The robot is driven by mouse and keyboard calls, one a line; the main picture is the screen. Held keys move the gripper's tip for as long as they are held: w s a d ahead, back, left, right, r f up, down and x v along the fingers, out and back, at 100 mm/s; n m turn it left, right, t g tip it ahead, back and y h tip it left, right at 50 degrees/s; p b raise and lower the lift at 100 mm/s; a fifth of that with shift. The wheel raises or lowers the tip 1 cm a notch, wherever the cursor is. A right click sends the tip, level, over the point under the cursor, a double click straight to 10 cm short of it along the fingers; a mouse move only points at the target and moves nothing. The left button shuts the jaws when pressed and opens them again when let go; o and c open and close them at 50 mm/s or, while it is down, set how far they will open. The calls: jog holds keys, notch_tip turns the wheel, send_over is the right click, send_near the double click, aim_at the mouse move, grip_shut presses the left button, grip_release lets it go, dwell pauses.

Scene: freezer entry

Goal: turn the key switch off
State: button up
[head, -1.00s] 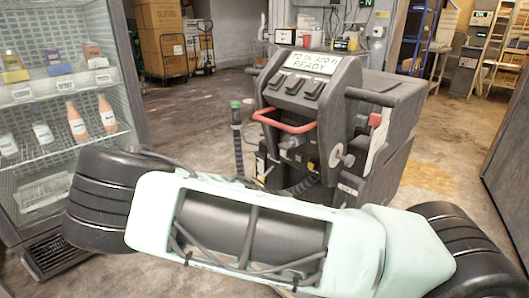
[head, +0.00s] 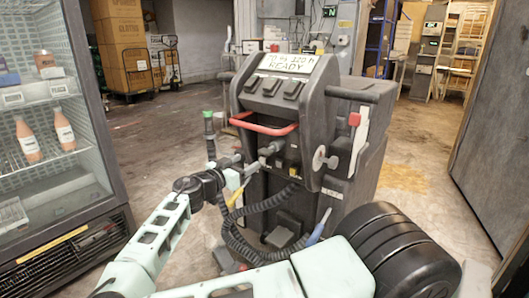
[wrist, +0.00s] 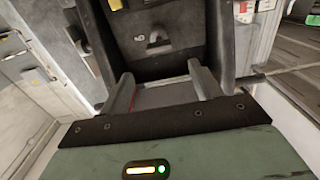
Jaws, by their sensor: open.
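The dark grey machine (head: 300,130) stands upright ahead in the head view. Its sloped top has a lit READY display (head: 288,62) and several black rocker switches. A red bar handle (head: 264,128) crosses its front, above a recessed lower panel. My gripper (head: 252,167) is in front of that panel, at its left side. In the wrist view my gripper (wrist: 162,88) has its two fingers apart with nothing held between them. Beyond them is a dark panel with a small grey fitting (wrist: 157,41) beside a pale mark. It may be the key switch; its setting cannot be read.
A coiled black cable (head: 240,235) hangs below the panel. A green-topped stalk (head: 208,128) stands at the machine's left, and a round knob (head: 320,158) at its right. A glass-door cooler (head: 50,130) stands left and a dark wall (head: 495,120) right. Floor is open behind.

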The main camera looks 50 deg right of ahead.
aim_at(262, 153)
jog(key=d, duration=0.7)
jog(key=w+d, duration=0.1)
jog(key=d, duration=0.3)
jog(key=shift+d, duration=0.2)
jog(key=shift+s, duration=0.1)
jog(key=shift+c, duration=0.3)
jog(key=c, duration=0.9)
